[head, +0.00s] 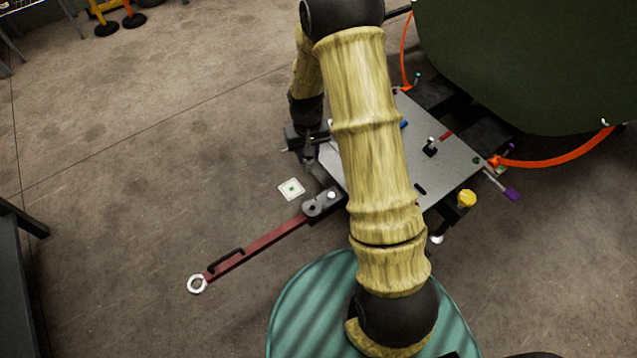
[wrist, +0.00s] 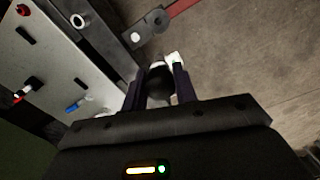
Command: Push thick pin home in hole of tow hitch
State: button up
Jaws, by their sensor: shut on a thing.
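My gripper (wrist: 158,86) is shut on the thick pin (wrist: 158,84), whose dark rounded head shows between the two fingers in the wrist view. A pale band shows just beyond the head; the rest of the pin is hidden. The tow hitch (wrist: 105,40) is a grey bar along the plate's edge with a pale-ringed round fitting (wrist: 78,20). In the head view the hitch (head: 331,195) is at the plate's near left corner. My gripper (head: 310,150) is beyond it, beside the plate's left edge. I cannot tell whether the pin's tip touches anything.
A red tow bar (head: 257,246) with a grey end (head: 313,207) and a white ring (head: 197,284) reaches left from the hitch. A grey plate (head: 455,170) carries small clamps and pins. A white card (head: 291,188) lies on the floor. Open floor is to the left.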

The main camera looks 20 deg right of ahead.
notch_tip(320, 180, down, 13)
jog(key=s+n+b, duration=0.2)
jog(key=n+b, duration=0.1)
jog(key=b, duration=0.4)
jog(key=shift+n+b, duration=0.3)
jog(key=shift+b, duration=0.1)
jog(key=shift+s+r+p, duration=0.15)
jog(key=shift+r+p, duration=0.05)
jog(key=shift+p, duration=0.1)
jog(key=shift+f+b, duration=1.25)
jog(key=shift+f, duration=1.35)
jog(key=o, duration=0.4)
jog(key=c, duration=0.4)
